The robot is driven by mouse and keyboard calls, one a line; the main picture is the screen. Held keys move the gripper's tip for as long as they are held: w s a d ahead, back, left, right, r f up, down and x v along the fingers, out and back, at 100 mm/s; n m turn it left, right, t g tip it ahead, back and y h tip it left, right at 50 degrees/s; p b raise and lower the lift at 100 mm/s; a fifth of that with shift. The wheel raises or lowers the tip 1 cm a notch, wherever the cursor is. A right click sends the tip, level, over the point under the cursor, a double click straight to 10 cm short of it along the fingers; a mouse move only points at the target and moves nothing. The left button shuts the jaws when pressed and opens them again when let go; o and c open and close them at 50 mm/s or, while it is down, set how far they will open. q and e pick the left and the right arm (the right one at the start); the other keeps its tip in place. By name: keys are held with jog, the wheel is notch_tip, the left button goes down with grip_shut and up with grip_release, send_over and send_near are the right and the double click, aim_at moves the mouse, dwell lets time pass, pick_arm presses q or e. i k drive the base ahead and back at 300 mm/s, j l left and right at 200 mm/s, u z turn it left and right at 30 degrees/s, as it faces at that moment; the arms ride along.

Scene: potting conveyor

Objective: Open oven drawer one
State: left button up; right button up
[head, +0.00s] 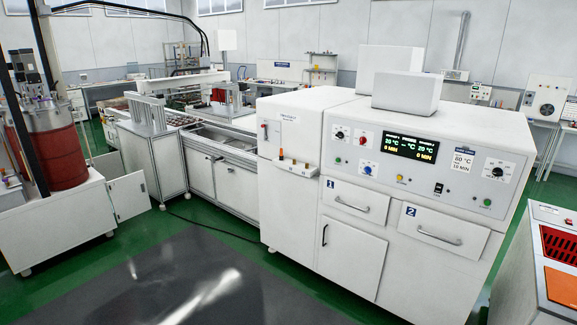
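The white oven machine (290,215) stands in the middle right of the head view. Oven drawer one (343,211), marked with a blue "1", is at the upper left of its front, below the control panel (420,160). Its front sits flush and looks shut, with a curved metal handle (351,205) across it. Drawer two (426,241), marked "2", is to its right and also looks shut. Neither of my grippers shows in this view.
A cabinet door (352,256) with a vertical handle is below drawer one. Dark floor (190,275) lies clear in front. A red drum (52,150) on a white stand is at left. A white unit with a red basket (560,248) and orange panel is at lower right.

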aim_at(370, 204)
jog(key=i+j+z, duration=0.1)
jog(key=i+z, duration=0.25)
jog(key=i, duration=0.2)
jog(key=i+j+z, duration=0.35)
jog(key=i, duration=0.15)
jog(key=i+j+z, duration=0.3)
jog(key=i, duration=0.2)
